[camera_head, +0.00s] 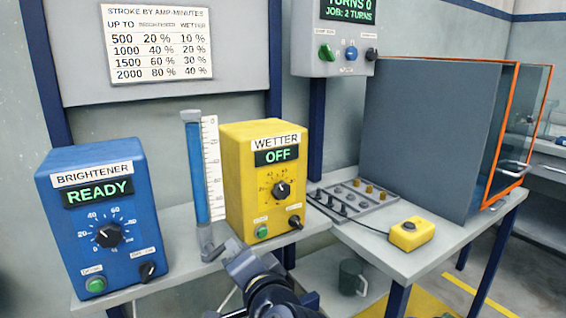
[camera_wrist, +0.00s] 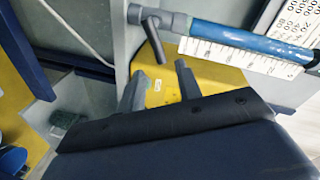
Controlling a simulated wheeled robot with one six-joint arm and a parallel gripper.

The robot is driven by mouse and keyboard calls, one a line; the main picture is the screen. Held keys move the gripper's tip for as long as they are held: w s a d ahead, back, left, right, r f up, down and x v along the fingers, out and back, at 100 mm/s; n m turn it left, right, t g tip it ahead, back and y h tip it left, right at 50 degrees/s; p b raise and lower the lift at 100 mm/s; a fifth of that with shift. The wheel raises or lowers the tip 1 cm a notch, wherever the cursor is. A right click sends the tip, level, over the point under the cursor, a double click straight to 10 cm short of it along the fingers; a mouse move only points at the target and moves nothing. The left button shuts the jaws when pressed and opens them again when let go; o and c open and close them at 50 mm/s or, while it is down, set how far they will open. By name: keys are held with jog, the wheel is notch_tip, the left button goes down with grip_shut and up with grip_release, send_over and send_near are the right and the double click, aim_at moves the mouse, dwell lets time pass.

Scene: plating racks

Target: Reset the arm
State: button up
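My gripper (camera_head: 238,258) is in front of the shelf, low in the head view, just below the blue sight tube (camera_head: 197,170) and its grey valve. In the wrist view my gripper (camera_wrist: 160,70) has its two grey fingers spread apart with nothing between them. The grey tube fitting with its dark handle (camera_wrist: 154,42) shows just beyond the fingertips. The fingers look apart from it, though the exact gap is hard to tell. Part of my gripper is hidden behind my own wrist in the head view.
The blue brightener box (camera_head: 75,220) reads READY; the yellow wetter box (camera_head: 235,185) reads OFF. A dark mug (camera_head: 352,277) stands below.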

jog(key=p+v, duration=0.2)
jog(key=v, duration=0.3)
jog(key=b+x, duration=0.1)
jog(key=x, duration=0.2)
jog(key=b+x, duration=0.2)
jog(key=x, duration=0.2)
jog(key=b+x, duration=0.2)
jog(key=x, duration=0.2)
jog(key=shift+f, duration=0.25)
jog(key=shift+w+a+r+n+p, duration=0.3)
jog(key=shift+r+p, duration=0.2)
jog(key=shift+p, duration=0.25)
jog(key=shift+s+a+n+h+p, duration=0.15)
jog(key=shift+n+h+p, duration=0.15)
jog(key=shift+n+p, duration=0.5)
